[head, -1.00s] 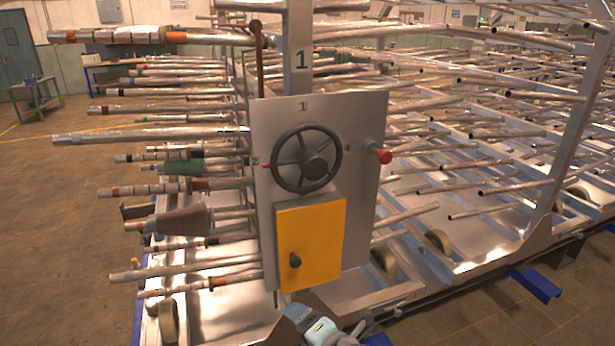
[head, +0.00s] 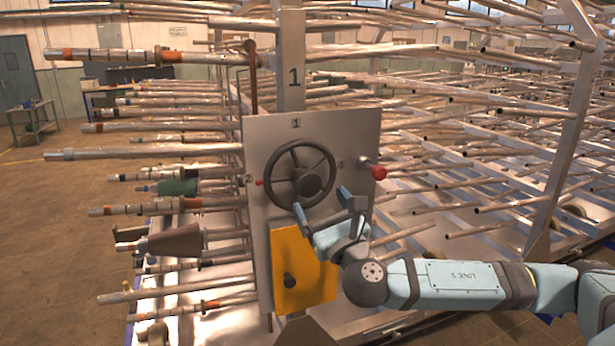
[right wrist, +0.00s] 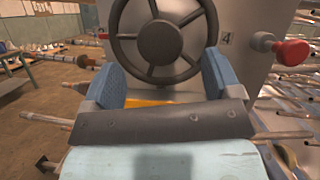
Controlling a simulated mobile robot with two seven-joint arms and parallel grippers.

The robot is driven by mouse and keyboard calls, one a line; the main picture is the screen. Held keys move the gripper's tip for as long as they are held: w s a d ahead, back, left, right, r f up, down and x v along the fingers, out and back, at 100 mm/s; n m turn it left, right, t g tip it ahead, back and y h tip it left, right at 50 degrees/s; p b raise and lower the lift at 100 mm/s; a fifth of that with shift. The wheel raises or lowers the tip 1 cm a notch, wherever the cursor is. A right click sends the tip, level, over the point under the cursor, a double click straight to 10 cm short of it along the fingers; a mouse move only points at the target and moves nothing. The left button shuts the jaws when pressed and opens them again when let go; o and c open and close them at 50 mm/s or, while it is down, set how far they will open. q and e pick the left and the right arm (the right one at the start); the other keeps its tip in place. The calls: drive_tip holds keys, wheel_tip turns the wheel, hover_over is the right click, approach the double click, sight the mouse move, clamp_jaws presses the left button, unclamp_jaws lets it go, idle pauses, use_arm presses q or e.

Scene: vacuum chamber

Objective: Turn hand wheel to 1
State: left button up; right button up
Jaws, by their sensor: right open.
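The dark hand wheel (head: 311,185) is mounted on the upright grey metal panel (head: 358,138). The number 1 (head: 296,123) is above the wheel, 2 (head: 248,181) at its left and 4 (head: 340,163) at its right. A small red piece (head: 260,183) sticks out at the wheel's left, beside the 2. My right gripper (head: 322,203) is open and empty at the wheel's lower right. In the right wrist view, the wheel (right wrist: 160,42) shows beyond and between the two blue fingers (right wrist: 160,63). I cannot tell whether they touch it. My left gripper is not in view.
A red knob (head: 378,172) sticks out at the panel's right edge. A yellow box (head: 308,265) with a dark knob sits below the wheel, partly behind my right gripper. Metal rods (head: 150,154) stick out on the left. Open floor lies at far left.

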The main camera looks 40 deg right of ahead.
sight(310, 185)
drive_tip(key=p+x, duration=0.1)
drive_tip(key=x, duration=0.4)
drive_tip(key=shift+w+r, duration=0.2)
drive_tip(key=shift+w, duration=0.15)
drive_tip(key=shift+w+d+r, duration=0.1)
drive_tip(key=shift+w+d, duration=0.05)
drive_tip(key=shift+w, duration=0.3)
drive_tip(key=c, duration=1.3)
drive_tip(key=shift+o, duration=0.2)
